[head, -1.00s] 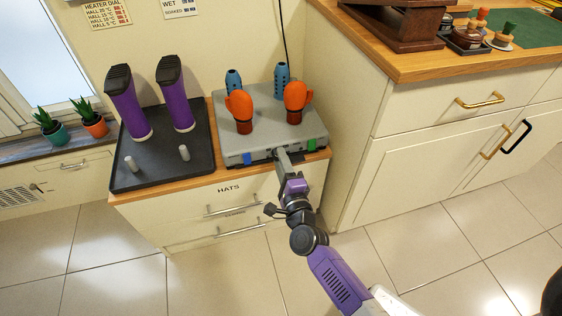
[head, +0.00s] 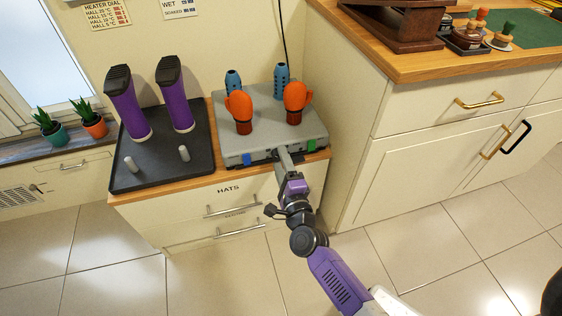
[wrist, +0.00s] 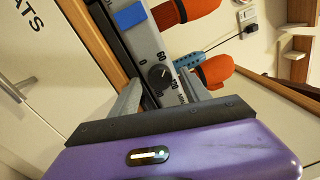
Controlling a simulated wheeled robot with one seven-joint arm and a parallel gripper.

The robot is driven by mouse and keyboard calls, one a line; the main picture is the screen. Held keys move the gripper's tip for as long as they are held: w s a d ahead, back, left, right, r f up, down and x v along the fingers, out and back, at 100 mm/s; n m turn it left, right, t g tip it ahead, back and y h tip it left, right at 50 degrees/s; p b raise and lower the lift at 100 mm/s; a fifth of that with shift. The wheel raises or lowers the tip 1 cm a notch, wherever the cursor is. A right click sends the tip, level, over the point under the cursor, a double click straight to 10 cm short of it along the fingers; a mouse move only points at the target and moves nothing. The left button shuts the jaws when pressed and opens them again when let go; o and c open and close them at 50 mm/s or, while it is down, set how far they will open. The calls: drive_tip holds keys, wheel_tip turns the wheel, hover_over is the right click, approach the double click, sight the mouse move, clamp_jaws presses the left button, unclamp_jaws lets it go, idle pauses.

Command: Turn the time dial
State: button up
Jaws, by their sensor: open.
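The time dial (wrist: 158,72) is a small dark round knob with a pale pointer line, on the grey front of the dryer box (wrist: 147,48). Printed numbers, including 0 and 60, surround it. My gripper (wrist: 161,79) is open, with one finger on each side of the dial in the wrist view; I cannot tell whether either touches it. In the head view my gripper (head: 282,151) is at the front edge of the grey dryer (head: 262,143), between its blue and green patches. It hides the dial there.
Two orange gloves (head: 240,106) stand on the dryer, with blue ribbed posts behind. A black tray (head: 163,168) with purple boots (head: 127,106) is to the left. The HATS drawer (head: 210,199) is below. A taller cabinet (head: 440,120) stands close on the right.

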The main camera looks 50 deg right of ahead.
drive_tip(key=v, duration=0.7)
drive_tip(key=shift+s+a+p, duration=0.2)
drive_tip(key=shift+s+p, duration=0.1)
drive_tip(key=shift+p, duration=0.05)
drive_tip(key=shift+f, duration=0.1)
drive_tip(key=s+a+r+n+t+y, duration=0.25)
drive_tip(key=s+a+r+n, duration=0.35)
drive_tip(key=n, duration=0.7)
drive_tip(key=s+a+r+n+g+y, duration=0.2)
drive_tip(key=s+a+r+n+y, duration=0.15)
drive_tip(key=s+a+n, duration=0.5)
drive_tip(key=s+a+r+n+g+y, duration=0.1)
drive_tip(key=s+a+r+n+y, duration=0.4)
drive_tip(key=s, duration=0.6)
wheel_tip(320, 180, up, 21)
drive_tip(key=d+p, duration=0.1)
drive_tip(key=p, duration=2.2)
drive_tip(key=shift+w+d+h, duration=0.2)
drive_tip(key=shift+w+h, duration=0.1)
